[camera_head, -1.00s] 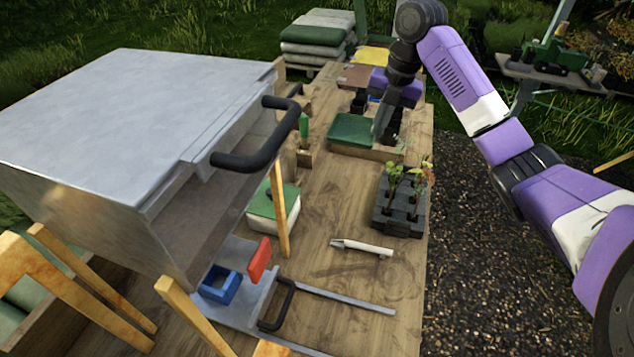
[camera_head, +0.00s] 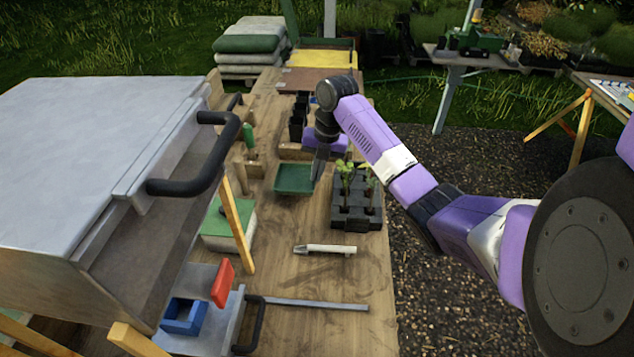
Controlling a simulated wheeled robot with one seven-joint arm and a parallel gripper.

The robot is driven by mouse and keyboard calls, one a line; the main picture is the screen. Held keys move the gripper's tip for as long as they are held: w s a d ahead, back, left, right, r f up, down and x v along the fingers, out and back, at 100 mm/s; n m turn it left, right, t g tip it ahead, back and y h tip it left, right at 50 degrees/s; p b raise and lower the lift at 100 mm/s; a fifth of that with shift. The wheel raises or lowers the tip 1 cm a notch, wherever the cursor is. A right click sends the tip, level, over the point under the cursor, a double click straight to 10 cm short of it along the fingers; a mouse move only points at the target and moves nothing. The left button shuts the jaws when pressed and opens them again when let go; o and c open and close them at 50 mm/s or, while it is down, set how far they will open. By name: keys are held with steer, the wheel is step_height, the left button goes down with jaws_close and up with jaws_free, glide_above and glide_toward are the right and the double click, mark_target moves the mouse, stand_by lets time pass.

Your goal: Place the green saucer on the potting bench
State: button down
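The green saucer (camera_head: 294,179) is a shallow square tray with a raised rim, near the middle of the long wooden bench. It appears to be above or on the bench top; I cannot tell the gap. My gripper (camera_head: 317,174) points down at the saucer's right edge, and its grey fingers meet the rim. It appears shut on that rim, though the arm partly hides the fingers. The wooden bench top (camera_head: 290,283) runs away from me. Which surface is the potting bench is not marked.
A dark seedling tray (camera_head: 357,217) with plants stands right of the saucer. A white-handled tool (camera_head: 325,249) lies nearer me. A large grey cabinet (camera_head: 85,150) with a black handle (camera_head: 212,160) fills the left. Clear bench wood lies between saucer and tool. Another table (camera_head: 606,90) stands right.

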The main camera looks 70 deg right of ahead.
mark_target(317, 192)
steer(key=shift+f+p, duration=0.3)
steer(key=shift+f, duration=1.9)
steer(key=shift+f, duration=0.2)
steer(key=c, duration=1.7)
jaws_free()
steer(key=shift+r, duration=0.1)
steer(key=r, duration=0.4)
steer(key=s+r+b, duration=0.1)
steer(key=r, duration=0.3)
steer(key=s+r, duration=0.1)
steer(key=r, duration=0.3)
steer(key=shift+d, duration=0.35)
steer(key=shift+s, duration=0.1)
